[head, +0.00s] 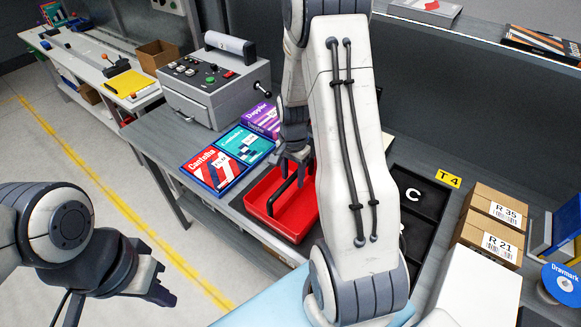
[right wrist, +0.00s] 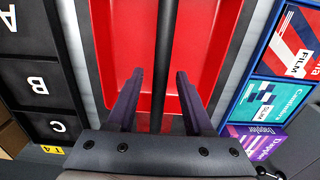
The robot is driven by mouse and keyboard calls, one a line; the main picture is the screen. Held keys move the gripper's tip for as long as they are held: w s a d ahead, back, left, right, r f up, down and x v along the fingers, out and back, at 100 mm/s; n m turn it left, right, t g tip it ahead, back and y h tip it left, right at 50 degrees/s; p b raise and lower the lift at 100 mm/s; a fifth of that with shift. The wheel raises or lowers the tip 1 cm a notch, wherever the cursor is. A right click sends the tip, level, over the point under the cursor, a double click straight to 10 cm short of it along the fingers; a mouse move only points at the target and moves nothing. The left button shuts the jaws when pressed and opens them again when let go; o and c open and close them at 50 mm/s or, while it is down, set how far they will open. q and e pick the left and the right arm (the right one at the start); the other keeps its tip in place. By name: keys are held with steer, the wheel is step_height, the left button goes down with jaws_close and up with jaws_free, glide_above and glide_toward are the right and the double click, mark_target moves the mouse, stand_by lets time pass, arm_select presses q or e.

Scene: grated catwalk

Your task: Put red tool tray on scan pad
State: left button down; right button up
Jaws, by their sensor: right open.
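The red tool tray (head: 259,188) sits on the bench, with a dark bar handle running along its middle. In the right wrist view the tray (right wrist: 215,50) fills the upper middle. My right gripper (head: 291,170) is over the tray with its fingers apart. In the right wrist view the handle (right wrist: 168,60) runs between the two fingers, with a gap on each side. My right arm hides part of the tray in the head view. My left gripper (head: 164,281) is open and empty, away from the bench at the lower left. I cannot tell which surface is the scan pad.
Boxes marked Cantelha (head: 212,168) and Doppler (head: 262,118) lie beside the tray. A grey control machine (head: 207,90) stands behind. Black lettered bins (head: 425,192) and cardboard boxes (head: 490,238) stand to the right. A light blue surface (head: 265,306) shows at the front.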

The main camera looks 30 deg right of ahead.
step_height(320, 180, up, 6)
steer(key=shift+f+b, duration=0.25)
steer(key=shift+b, duration=0.15)
steer(key=shift+a+r, duration=0.25)
steer(key=shift+a, duration=0.1)
steer(key=s+a+r+n, duration=0.3)
steer(key=a+n, duration=0.2)
steer(key=a, duration=0.4)
steer(key=s+a+r+n, duration=0.25)
steer(key=a+n, duration=0.25)
steer(key=a, duration=0.3)
steer(key=s+a+r+n, duration=0.2)
steer(key=s+a+n, duration=0.3)
steer(key=s, duration=0.2)
steer(key=s+a+r+n+y, duration=0.1)
steer(key=s+a+r+n, duration=0.1)
steer(key=s+a+n, duration=0.3)
steer(key=shift+s+n, duration=0.8)
steer(key=shift+s, duration=0.45)
steer(key=shift+d, duration=0.1)
steer(key=shift+w+f+b, duration=0.1)
steer(key=shift+f+b, duration=0.6)
